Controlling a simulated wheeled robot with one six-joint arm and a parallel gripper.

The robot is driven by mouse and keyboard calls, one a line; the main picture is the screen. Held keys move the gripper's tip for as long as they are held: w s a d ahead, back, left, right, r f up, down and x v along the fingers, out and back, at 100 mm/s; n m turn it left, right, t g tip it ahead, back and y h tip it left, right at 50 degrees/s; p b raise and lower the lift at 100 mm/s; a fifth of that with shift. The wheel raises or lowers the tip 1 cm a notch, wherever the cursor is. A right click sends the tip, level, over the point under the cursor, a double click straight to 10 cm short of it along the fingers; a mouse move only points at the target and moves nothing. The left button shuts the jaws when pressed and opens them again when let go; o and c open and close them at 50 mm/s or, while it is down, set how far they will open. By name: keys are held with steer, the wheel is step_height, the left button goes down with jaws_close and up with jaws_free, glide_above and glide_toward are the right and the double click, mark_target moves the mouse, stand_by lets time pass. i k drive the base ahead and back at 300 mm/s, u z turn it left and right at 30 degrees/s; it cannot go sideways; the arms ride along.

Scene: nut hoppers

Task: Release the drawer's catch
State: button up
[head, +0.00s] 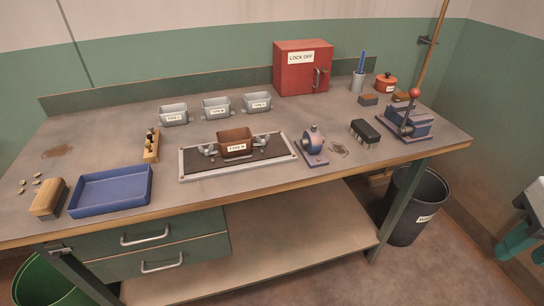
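Two green drawers hang under the left part of the workbench, one above the other. The upper drawer (105,242) and the lower drawer (205,255) each have a silver bar handle, the upper handle (145,236) and the lower handle (162,263). Both drawers look closed. I cannot make out a catch on either at this size.
The workbench (95,135) carries a blue tray (110,203), a brush (48,199), a framed tray with a brown bin (235,143), a red lock-off box (301,68) and a lever press (405,122). A green bin (45,280) stands below left, a dark bin (415,205) right.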

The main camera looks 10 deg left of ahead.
mark_target(56, 254)
steer(key=z, duration=0.15)
steer(key=k, duration=0.65)
steer(key=u, duration=1.15)
